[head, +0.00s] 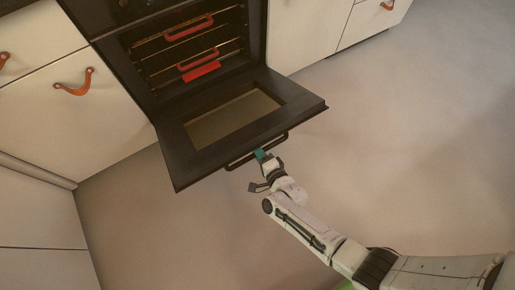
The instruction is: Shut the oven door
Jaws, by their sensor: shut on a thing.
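The oven (184,50) is black and built into the cabinets at the upper middle of the head view. Its oven door (172,140) is folded down wide open, with a window (235,118) in its inner face. A dark bar handle (243,156) runs along the door's outer edge. My gripper (261,154) is at this handle, near its middle, with teal fingertips. It is shut on the handle; the exact contact is small and partly hidden.
Inside the oven are racks and red-handled items (200,68). White cabinets (50,105) with leather pulls (75,84) stand on both sides. The floor (400,150) to the right and in front is clear.

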